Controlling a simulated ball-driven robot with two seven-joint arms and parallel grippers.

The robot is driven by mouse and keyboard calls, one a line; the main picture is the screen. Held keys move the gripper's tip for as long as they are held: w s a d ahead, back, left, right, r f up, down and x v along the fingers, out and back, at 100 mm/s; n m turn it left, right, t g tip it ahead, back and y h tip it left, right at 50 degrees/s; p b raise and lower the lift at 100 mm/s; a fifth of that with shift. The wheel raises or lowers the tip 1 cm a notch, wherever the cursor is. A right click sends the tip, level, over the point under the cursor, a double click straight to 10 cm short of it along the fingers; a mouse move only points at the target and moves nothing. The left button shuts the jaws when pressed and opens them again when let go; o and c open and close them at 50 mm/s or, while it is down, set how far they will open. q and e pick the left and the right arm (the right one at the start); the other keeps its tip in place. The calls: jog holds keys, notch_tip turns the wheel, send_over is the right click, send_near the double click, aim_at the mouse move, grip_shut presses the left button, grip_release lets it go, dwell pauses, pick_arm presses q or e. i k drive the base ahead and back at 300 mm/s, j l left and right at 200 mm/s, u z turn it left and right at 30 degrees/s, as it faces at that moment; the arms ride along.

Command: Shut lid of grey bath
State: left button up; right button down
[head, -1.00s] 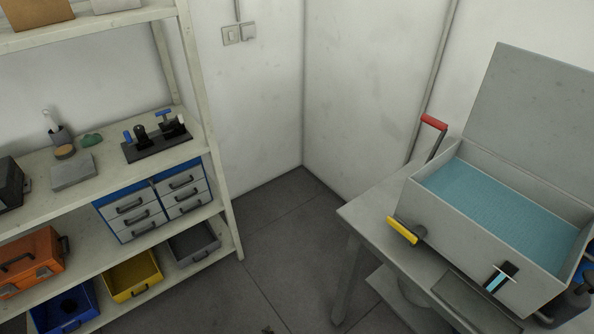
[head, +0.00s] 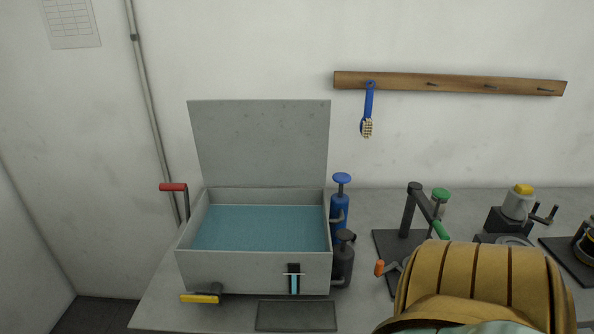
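The grey bath (head: 225,272) stands on the left part of the grey table, a box holding blue-green liquid (head: 262,228). Its flat grey lid (head: 262,145) stands open, upright along the back edge and leaning slightly back. A red-handled lever (head: 174,188) rises at its left side. A yellow-handled valve (head: 203,298) and a level gauge (head: 293,280) are on its front. Neither of my grippers shows in the head view.
Blue (head: 340,207) and dark (head: 343,260) bottle-like devices stand close to the bath's right side. A dark plate (head: 296,316) lies in front. A brown ribbed object (head: 480,285) fills the lower right. A blue brush (head: 368,110) hangs from a wooden rail (head: 450,83).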

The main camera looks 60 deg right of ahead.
aim_at(277, 142)
jog(key=z, duration=1.55)
jog(key=j+u, duration=0.15)
jog(key=i+l, duration=0.05)
